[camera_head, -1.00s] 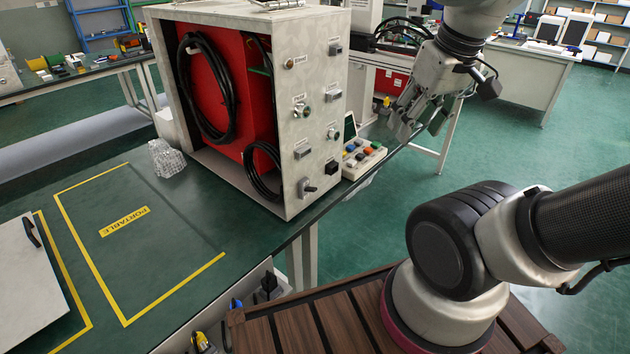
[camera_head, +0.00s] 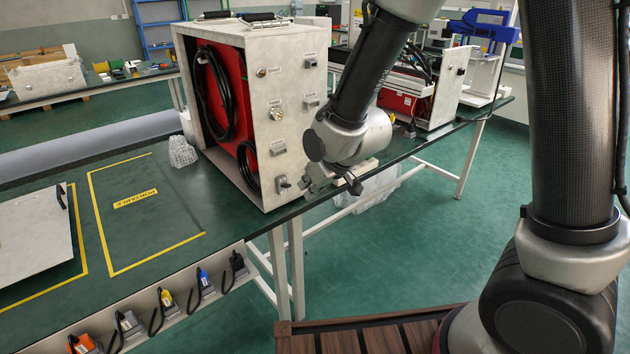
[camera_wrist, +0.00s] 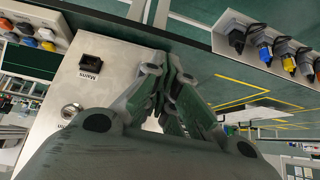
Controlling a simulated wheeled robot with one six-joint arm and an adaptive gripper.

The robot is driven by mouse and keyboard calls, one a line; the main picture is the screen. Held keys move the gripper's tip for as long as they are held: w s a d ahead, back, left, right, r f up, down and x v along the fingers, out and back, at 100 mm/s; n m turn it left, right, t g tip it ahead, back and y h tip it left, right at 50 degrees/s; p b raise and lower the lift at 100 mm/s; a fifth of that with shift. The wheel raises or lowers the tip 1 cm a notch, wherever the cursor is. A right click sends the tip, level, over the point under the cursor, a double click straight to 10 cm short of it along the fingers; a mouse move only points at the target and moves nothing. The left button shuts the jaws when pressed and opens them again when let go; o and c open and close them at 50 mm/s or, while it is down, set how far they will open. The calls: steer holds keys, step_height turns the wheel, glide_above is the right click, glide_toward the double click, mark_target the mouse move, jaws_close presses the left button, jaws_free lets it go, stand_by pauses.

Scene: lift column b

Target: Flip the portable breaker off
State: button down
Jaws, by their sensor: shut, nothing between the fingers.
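The pale metal cabinet (camera_head: 293,128) stands on the green bench with its switch panel facing right. My gripper (camera_head: 310,187) is shut and empty, close in front of the panel's lower right edge. In the wrist view my closed fingers (camera_wrist: 170,92) point along the panel, with a black rocker marked Mains (camera_wrist: 90,68) to their left. The fingers hide part of the panel and any lever behind them.
A yellow-outlined area marked PORTABLE (camera_head: 135,198) lies empty on the bench. Several coloured plugs (camera_head: 166,298) hang along the bench's front edge. A clear object (camera_head: 182,152) sits left of the cabinet. The green floor (camera_head: 400,260) in front is open.

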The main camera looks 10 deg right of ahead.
mark_target(286, 186)
steer(key=w+r+t, duration=0.1)
steer(key=w+r+y, duration=0.1)
steer(key=r, duration=0.1)
steer(key=w+a+r+t, duration=0.1)
steer(key=shift+w+r+t, duration=0.2)
steer(key=shift+w+t, duration=0.05)
steer(key=shift+t, duration=0.05)
steer(key=x, duration=1)
